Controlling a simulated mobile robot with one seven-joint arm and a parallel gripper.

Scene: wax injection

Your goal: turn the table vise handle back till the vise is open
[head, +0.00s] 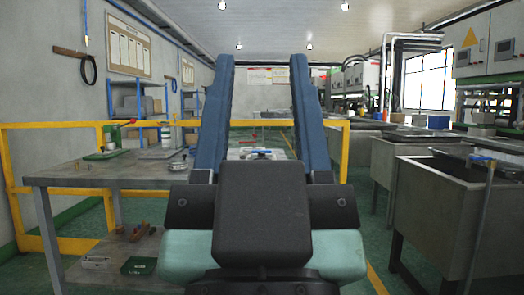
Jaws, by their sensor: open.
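My gripper (262,62) fills the middle of the head view, with two long blue fingers pointing ahead and wide apart. It is open, and nothing is held between the fingers. A green-based device (104,154) with a light cylindrical part and a small red piece stands on the grey table (100,176) at the left. It may be the table vise, but it is too small to be sure. Its handle and jaws cannot be made out clearly. My gripper is to the right of it in the picture and apart from it.
Yellow railings (22,127) stand behind the table. Small parts and a green tray (139,266) lie on the lower shelf. Grey tanks (440,200) line the right side. A blue shelf rack (126,106) stands at the left wall. My gripper hides much of the central floor.

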